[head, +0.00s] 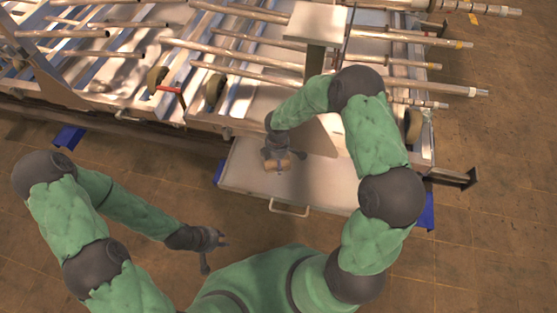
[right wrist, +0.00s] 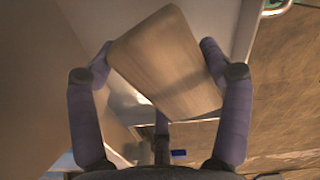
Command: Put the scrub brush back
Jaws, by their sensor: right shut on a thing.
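The scrub brush shows in the right wrist view as a light wooden block (right wrist: 168,62) with a flat, grained face; no bristles show. My right gripper (right wrist: 160,65) is shut on it, with fingers on both sides. In the head view the brush (head: 271,165) is small and partly covered by my right gripper (head: 278,158), over the pale drawer or tray (head: 247,180). I cannot tell whether the brush touches that surface. My left gripper (head: 216,252) is empty, low in front of the bench, its fingers spread apart.
The drawer or tray has a handle (head: 290,208) at its front. Behind it stands a metal rack (head: 200,85) with several long tubes and a red-handled clamp (head: 172,92). A pale plate on a post (head: 316,22) rises near my right arm.

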